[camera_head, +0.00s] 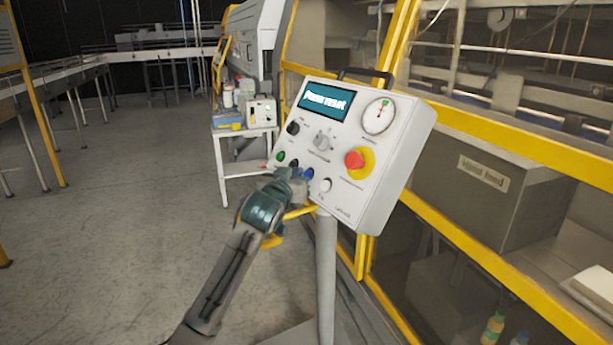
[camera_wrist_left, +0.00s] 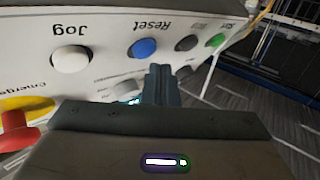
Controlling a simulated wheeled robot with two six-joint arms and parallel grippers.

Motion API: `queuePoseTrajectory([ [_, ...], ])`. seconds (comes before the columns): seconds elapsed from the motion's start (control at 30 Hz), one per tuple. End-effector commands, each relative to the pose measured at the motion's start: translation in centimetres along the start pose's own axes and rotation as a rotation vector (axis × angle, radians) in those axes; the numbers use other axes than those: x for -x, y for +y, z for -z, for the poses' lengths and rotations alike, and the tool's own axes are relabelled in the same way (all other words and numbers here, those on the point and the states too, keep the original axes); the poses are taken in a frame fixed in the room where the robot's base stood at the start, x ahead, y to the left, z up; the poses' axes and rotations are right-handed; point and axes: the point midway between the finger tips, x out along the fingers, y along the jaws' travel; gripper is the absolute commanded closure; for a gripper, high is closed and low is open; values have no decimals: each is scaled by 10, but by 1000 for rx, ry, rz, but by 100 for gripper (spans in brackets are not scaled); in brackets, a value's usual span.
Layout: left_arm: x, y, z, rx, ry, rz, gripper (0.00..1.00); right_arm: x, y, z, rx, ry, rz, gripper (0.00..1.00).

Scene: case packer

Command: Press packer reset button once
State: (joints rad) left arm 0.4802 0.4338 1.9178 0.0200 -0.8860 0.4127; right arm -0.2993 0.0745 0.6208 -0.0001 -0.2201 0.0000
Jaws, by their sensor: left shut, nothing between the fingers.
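The white control panel (camera_head: 395,165) stands on a grey post, with a lit display (camera_head: 325,100) that seems to read "Press reset". The blue reset button (camera_head: 308,174) is on its lower row; in the left wrist view the blue button (camera_wrist_left: 142,48) sits under the upside-down word "Reset". My left gripper (camera_head: 297,178) is shut and empty, its tips close to the panel's lower row. In the left wrist view the closed fingertips (camera_wrist_left: 160,69) appear just beside the blue button. I cannot tell whether they touch the panel. My right gripper is not in view.
A white jog button (camera_wrist_left: 70,59), a dark button (camera_wrist_left: 185,72) and a green button (camera_wrist_left: 216,40) flank the blue one. A red emergency stop (camera_head: 355,159) is higher on the panel. Yellow-framed machine guarding (camera_head: 470,245) stands behind. A small cart (camera_head: 245,168) is behind, left.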

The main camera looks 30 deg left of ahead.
Motion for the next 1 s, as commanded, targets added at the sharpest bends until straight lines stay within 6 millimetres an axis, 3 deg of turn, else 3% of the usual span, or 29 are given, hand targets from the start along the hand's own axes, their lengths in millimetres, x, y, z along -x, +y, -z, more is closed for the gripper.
queuePoseTrajectory([
  [1.0,0,0,0,0,0,0,100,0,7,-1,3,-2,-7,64],
])
